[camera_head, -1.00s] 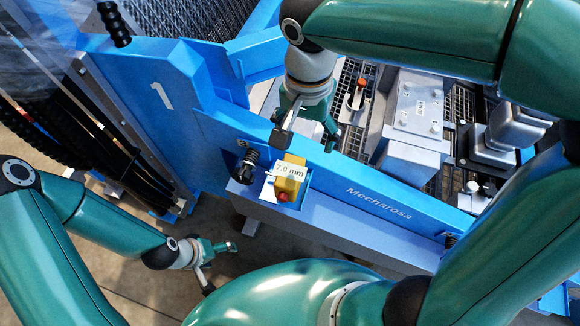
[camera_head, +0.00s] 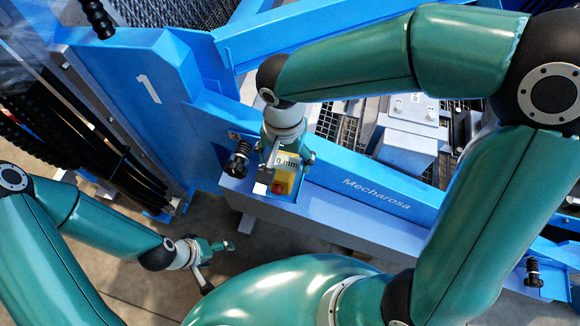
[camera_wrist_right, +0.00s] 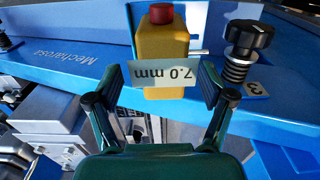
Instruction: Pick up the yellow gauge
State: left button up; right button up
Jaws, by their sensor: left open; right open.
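The yellow gauge (camera_head: 285,179) has a red button on one end and a white label reading "7.0 mm". It sits in a holder on the blue frame's front edge. In the right wrist view the gauge (camera_wrist_right: 163,50) lies ahead, between the open fingers of my right gripper (camera_wrist_right: 162,85), with visible gaps on both sides. In the head view my right gripper (camera_head: 286,158) is over the gauge and partly hides it. My left gripper (camera_head: 218,253) is open and empty, low on the left, away from the gauge.
A black knob (camera_head: 238,160) stands close beside the gauge, and also shows in the right wrist view (camera_wrist_right: 248,38). The blue "Mecharosa" beam (camera_head: 375,193) runs to the right. A grey metal block (camera_head: 408,150) lies behind it. Black hoses (camera_head: 90,135) are at the left.

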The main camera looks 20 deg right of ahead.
aim_at(284, 163)
notch_tip(284, 163, down, 5)
jog(key=shift+w+r, duration=0.1)
jog(key=shift+w, duration=0.05)
jog(key=c, duration=1.5)
grip_shut()
jog(key=shift+r, duration=0.15)
